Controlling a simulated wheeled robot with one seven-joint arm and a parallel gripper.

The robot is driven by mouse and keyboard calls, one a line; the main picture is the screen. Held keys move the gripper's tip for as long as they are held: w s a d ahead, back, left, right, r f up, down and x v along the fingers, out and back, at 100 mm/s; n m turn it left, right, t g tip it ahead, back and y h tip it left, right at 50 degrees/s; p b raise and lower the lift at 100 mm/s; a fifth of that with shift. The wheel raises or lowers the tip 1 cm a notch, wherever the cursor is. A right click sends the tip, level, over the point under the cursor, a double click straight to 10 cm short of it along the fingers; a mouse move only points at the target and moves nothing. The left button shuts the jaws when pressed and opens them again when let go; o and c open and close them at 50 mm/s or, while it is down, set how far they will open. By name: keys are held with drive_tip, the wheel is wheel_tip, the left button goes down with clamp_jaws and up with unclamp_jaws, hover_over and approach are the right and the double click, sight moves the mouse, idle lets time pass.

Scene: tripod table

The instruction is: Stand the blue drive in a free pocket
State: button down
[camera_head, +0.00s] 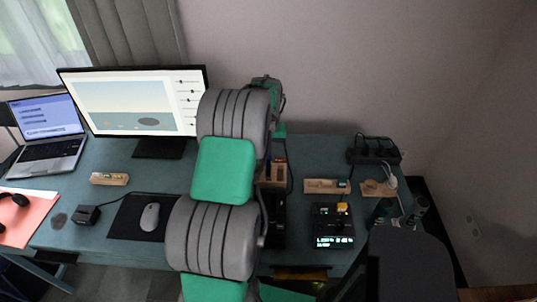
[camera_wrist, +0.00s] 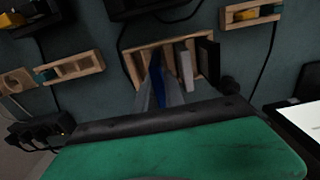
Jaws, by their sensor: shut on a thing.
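The blue drive (camera_wrist: 158,86) shows in the wrist view as a thin upright blue strip. My gripper (camera_wrist: 157,76) is shut on it, with grey fingers on both sides. The drive is over the left-middle part of the wooden rack (camera_wrist: 131,66). I cannot tell whether its far end is inside a pocket or above it. A light grey drive (camera_wrist: 185,68) and a black drive (camera_wrist: 208,58) stand in the rack to its right. Pockets left of them look empty.
A wooden holder (camera_wrist: 70,68) lies left of the rack and another (camera_wrist: 250,15) at upper right. A power strip (camera_head: 373,150) stands at the back right. A lit device (camera_head: 333,228), monitor (camera_head: 135,97), laptop (camera_head: 47,135) and mouse (camera_head: 150,217) share the table. Cables run near the rack.

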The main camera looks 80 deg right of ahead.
drive_tip(key=shift+f+b, duration=1.4)
drive_tip(key=shift+f, duration=0.75)
drive_tip(key=c, duration=1.3)
unclamp_jaws()
drive_tip(key=shift+c, duration=0.2)
drive_tip(key=r+p, duration=0.4)
drive_tip(key=r, duration=0.1)
drive_tip(key=r+p, duration=0.3)
drive_tip(key=r, duration=0.3)
drive_tip(key=shift+d+p, duration=0.2)
drive_tip(key=shift+p, duration=0.15)
drive_tip(key=a+f+b, duration=0.1)
drive_tip(key=a+f, duration=0.2)
drive_tip(key=a, duration=0.6)
drive_tip(key=w+a+r+n+b, duration=0.1)
drive_tip(key=w+a, duration=0.4)
drive_tip(key=w, duration=0.5)
drive_tip(key=w+a+r+n+b, duration=0.1)
drive_tip(key=w+a+n, duration=0.3)
drive_tip(key=w, duration=0.7)
drive_tip(key=shift+a+r+b, duration=0.35)
drive_tip(key=shift+a+r, duration=0.1)
drive_tip(key=shift+a, duration=0.55)
